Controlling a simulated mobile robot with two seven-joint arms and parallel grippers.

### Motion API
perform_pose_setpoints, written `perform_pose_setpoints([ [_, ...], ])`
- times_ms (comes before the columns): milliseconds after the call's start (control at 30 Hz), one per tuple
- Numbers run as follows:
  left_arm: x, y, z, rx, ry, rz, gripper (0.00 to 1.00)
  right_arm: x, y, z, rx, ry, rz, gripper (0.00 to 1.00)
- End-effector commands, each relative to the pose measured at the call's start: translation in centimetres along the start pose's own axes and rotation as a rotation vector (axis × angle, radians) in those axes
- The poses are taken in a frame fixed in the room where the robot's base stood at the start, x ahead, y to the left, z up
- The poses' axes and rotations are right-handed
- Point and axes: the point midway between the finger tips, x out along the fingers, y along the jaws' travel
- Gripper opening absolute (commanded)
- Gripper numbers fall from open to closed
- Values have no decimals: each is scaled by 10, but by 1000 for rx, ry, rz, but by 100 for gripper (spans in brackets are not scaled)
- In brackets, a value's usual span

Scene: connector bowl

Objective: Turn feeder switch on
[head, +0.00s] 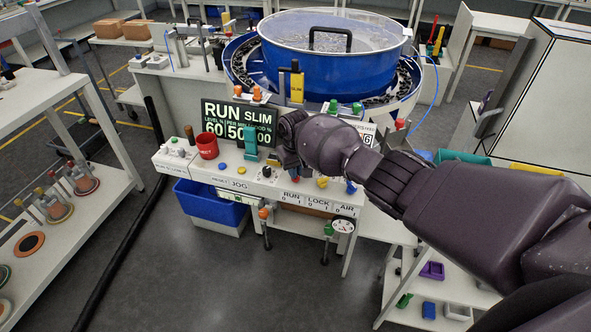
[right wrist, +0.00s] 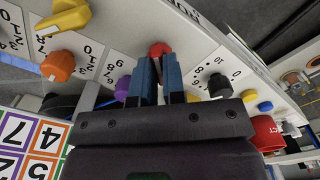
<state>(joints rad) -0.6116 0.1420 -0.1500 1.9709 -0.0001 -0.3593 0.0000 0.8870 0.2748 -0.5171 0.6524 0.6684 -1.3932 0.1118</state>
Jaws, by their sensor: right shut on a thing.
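My right gripper (head: 284,152) is at the sloping control panel (head: 185,160) in front of the blue feeder bowl (head: 330,65). In the right wrist view its blue fingers (right wrist: 160,72) are closed around a small red knob (right wrist: 160,49) on the panel. The knob's own label is hidden or unreadable, so I cannot tell whether it is the feeder switch. In the head view the arm hides this part of the panel. RUN, LOCK and AIR labels (head: 318,203) are on the panel's front edge. The display (head: 238,124) reads RUN SLIM. My left gripper is not in view.
Close to the fingers are a purple knob (right wrist: 123,88), an orange knob (right wrist: 58,66), a yellow lever (right wrist: 64,18) and a black knob (right wrist: 220,86). A red cup-shaped control (head: 207,146) stands on the panel's left. A blue bin (head: 210,203) is below.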

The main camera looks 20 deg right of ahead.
Motion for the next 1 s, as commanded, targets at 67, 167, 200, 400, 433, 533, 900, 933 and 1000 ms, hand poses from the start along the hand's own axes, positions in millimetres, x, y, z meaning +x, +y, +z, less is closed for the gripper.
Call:
perform_pose_setpoints([
  [67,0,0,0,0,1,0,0,0,0,0,2,1,-1,0],
  [167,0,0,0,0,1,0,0,0,0,0,2,1,-1,21],
  [200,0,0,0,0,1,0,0,0,0,0,1,1,-1,27],
  [400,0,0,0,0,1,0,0,0,0,0,1,1,-1,36],
  [433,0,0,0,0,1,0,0,0,0,0,1,1,-1,36],
  [533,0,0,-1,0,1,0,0,-1,0,0,0,1,-1,36],
  [900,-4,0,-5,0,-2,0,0,-41,0,-1,-1,4,-1,36],
  [933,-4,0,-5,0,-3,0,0,-46,1,-1,-1,4,0,36],
  [1000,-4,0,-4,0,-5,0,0,-58,0,0,0,4,-1,36],
])
